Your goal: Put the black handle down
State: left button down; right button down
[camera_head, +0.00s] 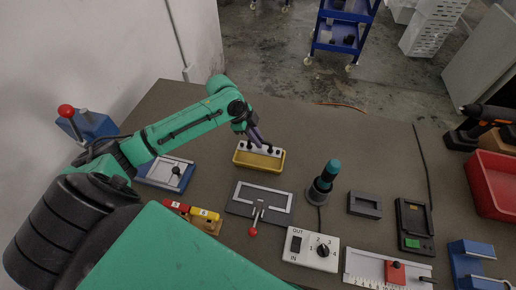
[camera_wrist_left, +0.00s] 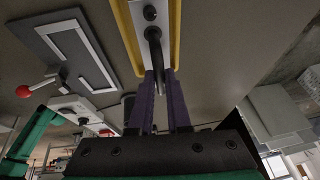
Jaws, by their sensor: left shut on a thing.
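My left gripper (camera_head: 261,142) reaches in from the left with its purple fingers pointing down at the yellow tray (camera_head: 257,167). In the left wrist view, the fingers (camera_wrist_left: 159,76) are shut on the black handle (camera_wrist_left: 154,48), a slim dark bar. The handle's far end lies over the light strip with dark round spots inside the yellow tray (camera_wrist_left: 131,38). I cannot tell whether it touches the strip. In the head view the handle is mostly hidden by the fingers. My right gripper is not in view.
A grey plate with a red-knobbed lever (camera_head: 252,231) lies in front of the tray. A teal-topped tool (camera_head: 325,178) stands upright to the right. A white switch box (camera_head: 311,250) and a blue fixture (camera_head: 166,173) are nearby. The table behind the tray is clear.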

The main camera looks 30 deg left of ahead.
aim_at(257, 149)
pick_arm(q)
jog(key=shift+f, duration=3.15)
jog(key=c, duration=0.9)
grip_release()
jog(key=shift+s, duration=0.1)
jog(key=shift+r, duration=0.2)
jog(key=v, duration=1.2)
